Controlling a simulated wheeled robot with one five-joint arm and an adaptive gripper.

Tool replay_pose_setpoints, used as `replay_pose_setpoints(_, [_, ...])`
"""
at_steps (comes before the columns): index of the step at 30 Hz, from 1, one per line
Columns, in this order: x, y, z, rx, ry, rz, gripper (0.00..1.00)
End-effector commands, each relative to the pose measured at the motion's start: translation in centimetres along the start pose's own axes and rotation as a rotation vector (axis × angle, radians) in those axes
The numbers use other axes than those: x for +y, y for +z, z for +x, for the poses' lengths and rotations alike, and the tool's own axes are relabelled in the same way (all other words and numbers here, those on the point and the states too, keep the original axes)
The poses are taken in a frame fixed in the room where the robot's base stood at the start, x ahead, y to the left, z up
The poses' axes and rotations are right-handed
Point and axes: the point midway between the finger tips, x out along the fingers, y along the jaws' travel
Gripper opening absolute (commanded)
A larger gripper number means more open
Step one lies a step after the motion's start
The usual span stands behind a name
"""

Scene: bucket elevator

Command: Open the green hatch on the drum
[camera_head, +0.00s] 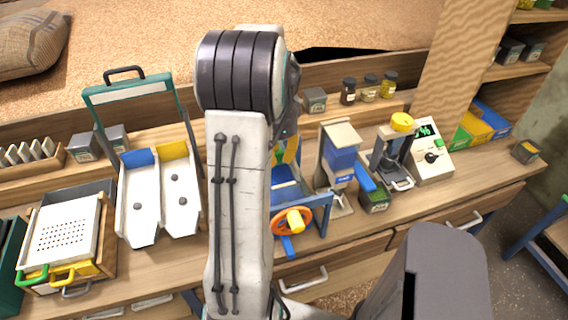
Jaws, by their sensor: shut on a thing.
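A blue-framed machine (320,209) with an orange wheel (277,221) and a yellow knob stands on the bench, partly behind my arm. A small green and yellow part (291,152) shows above its blue frame, right beside my arm. I cannot tell whether it is the hatch. The drum is not clearly visible. My arm rises through the middle of the view and bends at the top, with a dark link reaching down behind it. My gripper's fingers are hidden behind my arm, so what they touch does not show.
A white two-lane chute (141,208) with a green handle frame stands left, beside a perforated tray (66,227). Right are a blue and white dispenser (341,158), a press with a yellow top (402,122) and a scale (431,157). Jars (369,88) line the back ledge.

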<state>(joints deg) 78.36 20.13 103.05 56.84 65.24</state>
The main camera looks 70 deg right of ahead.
Motion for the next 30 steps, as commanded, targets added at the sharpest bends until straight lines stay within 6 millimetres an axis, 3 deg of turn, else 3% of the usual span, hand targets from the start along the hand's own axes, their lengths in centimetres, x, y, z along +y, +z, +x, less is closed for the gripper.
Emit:
replay_pose_setpoints(6, [-1.9, 0.0, 0.0, 0.000, 0.000, 0.000, 0.00])
replay_pose_setpoints(15, [-1.9, 0.0, 0.1, 0.000, 0.001, 0.001, 0.00])
replay_pose_setpoints(16, [-1.9, 0.0, 0.1, 0.000, 0.001, 0.001, 0.22])
replay_pose_setpoints(24, [-1.9, 0.0, 0.1, 0.000, 0.000, 0.001, 0.46])
replay_pose_setpoints(30, [-1.9, 0.0, 0.1, 0.000, 0.000, 0.000, 0.48])
